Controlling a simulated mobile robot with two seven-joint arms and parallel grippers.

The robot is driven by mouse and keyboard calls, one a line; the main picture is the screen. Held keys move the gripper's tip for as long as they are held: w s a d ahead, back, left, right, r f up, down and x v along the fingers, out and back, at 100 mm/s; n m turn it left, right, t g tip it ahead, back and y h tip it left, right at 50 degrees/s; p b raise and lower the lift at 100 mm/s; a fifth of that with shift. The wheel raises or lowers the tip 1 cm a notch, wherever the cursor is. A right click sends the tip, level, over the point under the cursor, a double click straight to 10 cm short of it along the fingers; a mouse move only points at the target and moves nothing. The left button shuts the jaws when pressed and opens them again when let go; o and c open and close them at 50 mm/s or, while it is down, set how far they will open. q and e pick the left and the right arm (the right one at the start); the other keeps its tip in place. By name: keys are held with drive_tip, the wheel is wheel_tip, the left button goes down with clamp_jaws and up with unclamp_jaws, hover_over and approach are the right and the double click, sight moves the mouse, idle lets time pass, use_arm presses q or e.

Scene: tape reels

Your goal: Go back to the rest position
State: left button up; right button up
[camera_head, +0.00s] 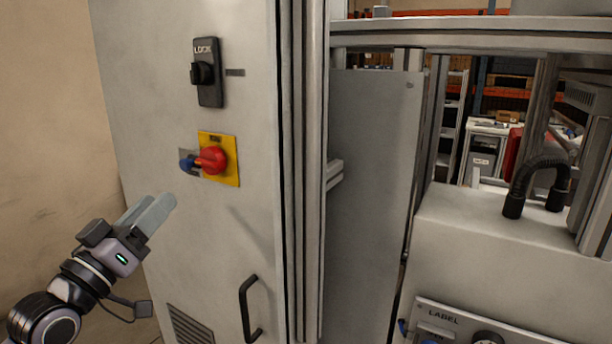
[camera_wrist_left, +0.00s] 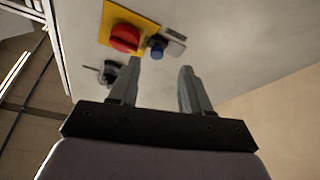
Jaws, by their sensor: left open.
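My left gripper (camera_head: 150,213) is at the lower left of the head view, in front of the grey cabinet door. It is open and empty, below and to the left of a red rotary knob (camera_head: 212,160) on a yellow plate (camera_head: 232,170). The left wrist view shows its two fingers (camera_wrist_left: 160,88) spread apart with nothing between them. The red knob (camera_wrist_left: 125,38) and a small blue knob (camera_wrist_left: 157,46) lie beyond the fingertips there. The blue knob (camera_head: 187,164) sits left of the red one in the head view. My right gripper is not in view.
The cabinet door (camera_head: 250,215) carries a black lock handle (camera_head: 207,73) above and a black pull handle (camera_head: 250,308) below. A machine with a black curved hose (camera_head: 540,165) stands at the right. A bare wall (camera_head: 50,120) lies left of the cabinet.

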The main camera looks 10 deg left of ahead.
use_arm(q)
drive_tip(key=s+d+f+g+y, duration=0.1)
drive_tip(key=s+d+f+g, duration=0.1)
drive_tip(key=f, duration=0.9)
drive_tip(key=s+d+f+g+y, duration=0.1)
drive_tip(key=s+f+g, duration=0.15)
drive_tip(key=f, duration=0.85)
drive_tip(key=s+d+f+m+g, duration=0.1)
drive_tip(key=s+d+f+g, duration=0.2)
drive_tip(key=s+f, duration=0.5)
drive_tip(key=s+d+f+m+g+y, duration=0.1)
drive_tip(key=s+d+f+m+g, duration=0.1)
drive_tip(key=s+f, duration=0.6)
wheel_tip(320, 180, down, 5)
drive_tip(key=shift+s+d+f+g, duration=0.1)
drive_tip(key=shift+s+d+g, duration=0.15)
drive_tip(key=shift+d+g, duration=0.55)
drive_tip(key=shift+o, duration=0.3)
drive_tip(key=shift+d, duration=0.1)
